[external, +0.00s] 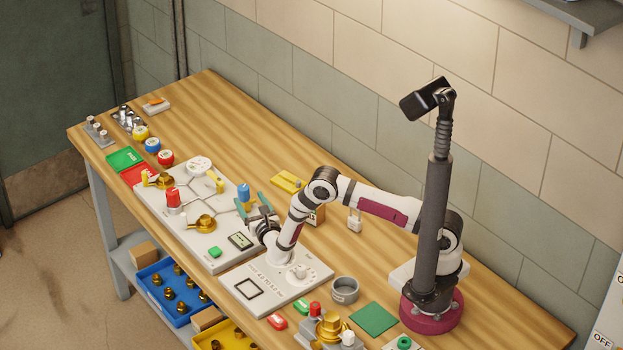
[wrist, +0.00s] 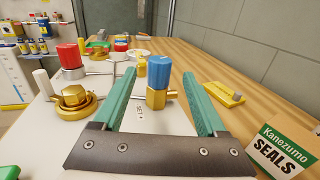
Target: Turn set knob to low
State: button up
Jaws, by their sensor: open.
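A blue knob (external: 243,191) tops a small brass valve on the white panel (external: 190,222). In the wrist view the blue knob (wrist: 157,73) stands upright, with its brass body (wrist: 156,98) below and a small label that seems to read "SET" (wrist: 141,113) beside it. My gripper (external: 257,209) is open at the panel's right edge. In the wrist view its teal fingers (wrist: 160,78) lie left and right of the blue knob, with gaps on both sides. Contact is not seen. Any low mark is not readable.
A red-capped valve (wrist: 70,58) and a brass round fitting (wrist: 75,97) stand left of the fingers. A yellow block (wrist: 224,94) and a Kanezumo seals box (wrist: 284,150) are on the right.

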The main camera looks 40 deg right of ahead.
jog(key=v, duration=0.7)
jog(key=w+d+r+m+g+h, duration=0.3)
jog(key=d+r+m+g+h, duration=0.35)
jog(key=m, duration=0.65)
jog(key=m+g+y, duration=0.7)
jog(key=m+y, duration=0.3)
jog(key=m, duration=1.3)
send_near(244, 188)
jog(key=x, duration=1)
jog(key=shift+w+f, duration=0.2)
jog(key=shift+f, duration=0.1)
